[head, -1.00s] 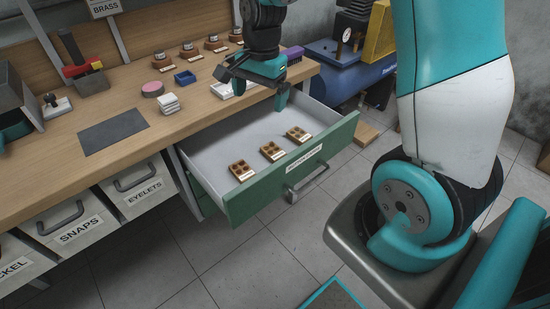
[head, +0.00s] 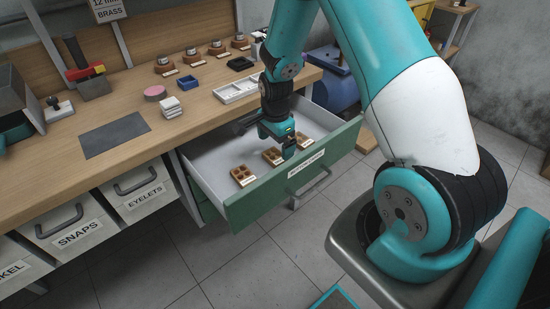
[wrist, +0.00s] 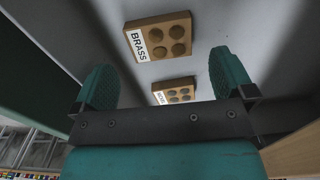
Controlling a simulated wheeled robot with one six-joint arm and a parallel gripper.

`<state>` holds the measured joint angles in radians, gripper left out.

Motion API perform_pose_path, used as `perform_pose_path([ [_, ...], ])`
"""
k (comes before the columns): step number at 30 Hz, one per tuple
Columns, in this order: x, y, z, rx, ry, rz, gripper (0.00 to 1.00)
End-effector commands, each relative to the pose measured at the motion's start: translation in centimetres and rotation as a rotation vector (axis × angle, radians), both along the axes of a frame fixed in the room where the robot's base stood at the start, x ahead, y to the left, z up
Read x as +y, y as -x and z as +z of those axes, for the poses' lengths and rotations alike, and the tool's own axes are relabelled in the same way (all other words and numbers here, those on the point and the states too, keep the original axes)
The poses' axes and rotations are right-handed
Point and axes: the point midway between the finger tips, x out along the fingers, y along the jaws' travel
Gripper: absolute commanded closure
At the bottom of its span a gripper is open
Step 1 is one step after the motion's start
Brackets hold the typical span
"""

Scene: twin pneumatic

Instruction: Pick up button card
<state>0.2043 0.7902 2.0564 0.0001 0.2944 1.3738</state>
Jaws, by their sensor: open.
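Three brown button cards with round buttons and white labels lie in the open drawer: a left card (head: 242,175), a middle card (head: 271,157) and a right card (head: 305,140). My gripper (head: 279,143) is open, pointing down around the middle and right cards, and partly hides them. In the wrist view, a card labelled BRASS (wrist: 165,38) lies beyond the open fingers (wrist: 164,78). A second card (wrist: 174,91) shows between the fingers; its label is hard to read. Nothing is held.
The green drawer front (head: 290,185) and drawer walls surround the cards. The wooden workbench (head: 120,95) stands behind, with a white tray (head: 236,92), a blue tray (head: 188,82) and a grey mat (head: 115,135). The drawer floor left of the cards is clear.

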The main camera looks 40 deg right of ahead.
Motion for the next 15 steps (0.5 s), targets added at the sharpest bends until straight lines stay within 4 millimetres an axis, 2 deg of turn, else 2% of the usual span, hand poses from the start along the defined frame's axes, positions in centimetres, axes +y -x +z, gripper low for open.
perform_pose_path([
  [7,0.2,0.1,-3.8,0.003,-0.001,0.000,0.00],
  [10,0.2,0.0,-4.5,0.001,0.000,0.000,0.00],
  [15,0.2,0.0,-4.6,0.000,0.000,0.000,0.00],
])
